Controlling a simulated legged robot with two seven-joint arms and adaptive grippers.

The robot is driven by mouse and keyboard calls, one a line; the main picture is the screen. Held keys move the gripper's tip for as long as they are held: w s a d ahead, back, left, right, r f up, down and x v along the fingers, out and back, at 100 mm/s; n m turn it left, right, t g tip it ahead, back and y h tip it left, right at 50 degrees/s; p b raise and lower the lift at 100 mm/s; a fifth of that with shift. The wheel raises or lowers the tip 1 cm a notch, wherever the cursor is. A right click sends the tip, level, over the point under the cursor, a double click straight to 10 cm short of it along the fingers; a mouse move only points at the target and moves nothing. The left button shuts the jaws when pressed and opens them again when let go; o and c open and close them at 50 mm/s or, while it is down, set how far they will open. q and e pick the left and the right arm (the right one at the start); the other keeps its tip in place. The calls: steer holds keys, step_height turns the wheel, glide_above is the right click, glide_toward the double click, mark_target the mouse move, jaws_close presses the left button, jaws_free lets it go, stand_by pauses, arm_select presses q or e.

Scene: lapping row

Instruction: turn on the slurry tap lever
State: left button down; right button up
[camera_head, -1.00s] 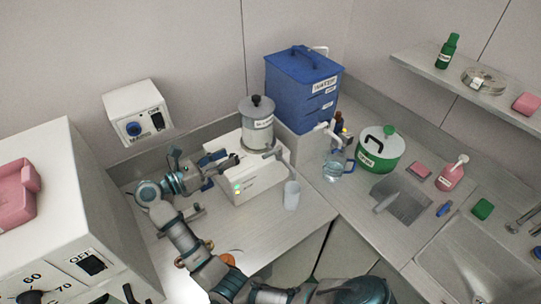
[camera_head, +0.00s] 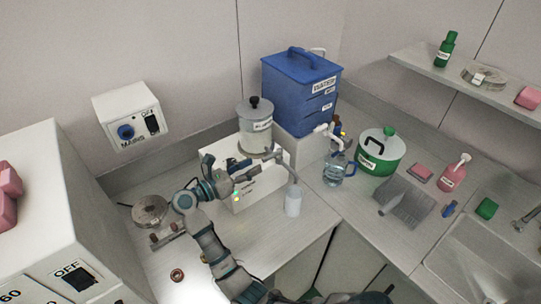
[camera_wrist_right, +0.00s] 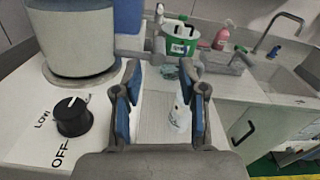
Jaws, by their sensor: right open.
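The slurry pot (camera_head: 254,128) is a grey cylinder with a black lid knob, standing on a white machine (camera_head: 262,183). Its grey tap (camera_head: 270,155) sticks out at the front right, with a spout over a pale cup (camera_head: 293,201). In the right wrist view the pot (camera_wrist_right: 72,45) is at the left and the tap with its upright grey lever (camera_wrist_right: 158,38) is ahead, beyond the fingertips. My right gripper (camera_head: 246,172) is open and empty, just left of the tap; it also shows in the wrist view (camera_wrist_right: 163,82). I see no contact with the lever. My left gripper is out of view.
A black knob (camera_wrist_right: 73,117) marked LOW and OFF is on the machine. A blue water tank (camera_head: 298,85), glass jug (camera_head: 338,170) and green-white pot (camera_head: 379,155) stand behind and right. A metal disc (camera_head: 149,210) lies left; the front counter is mostly clear.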

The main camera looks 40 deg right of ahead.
mark_target(277, 153)
steer(key=d, duration=0.6)
steer(key=s+d, duration=0.1)
steer(key=d, duration=0.2)
steer(key=shift+d+f, duration=0.35)
steer(key=shift+d, duration=0.05)
steer(key=shift+a+r, duration=0.25)
steer(key=shift+a, duration=0.55)
steer(key=c, duration=0.6)
steer(key=shift+d, duration=0.2)
jaws_close()
